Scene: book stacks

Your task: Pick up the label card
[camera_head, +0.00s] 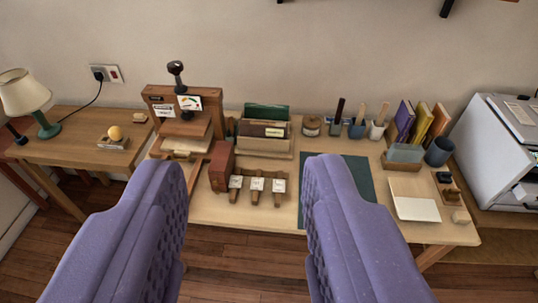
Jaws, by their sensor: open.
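My gripper (245,165) is open, its two purple padded fingers reaching in from the bottom of the view. Nothing is held between them. Several pale cards are in view, and I cannot tell which is the label card. Three small white cards sit in a row on small wooden holders (257,184), between the fingertips in the picture. A white card with coloured marks (190,103) and a plainer card (163,111) are on the wooden press at the back left. A larger white sheet (418,209) lies at the right. The fingers hide parts of the table.
The table (230,211) also bears a reddish-brown block (221,166), a file holder (264,142), a dark green mat (352,175), tool cups (377,130) and upright books (421,122). A side table with a lamp (25,91) stands left; a white machine (490,140) stands right.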

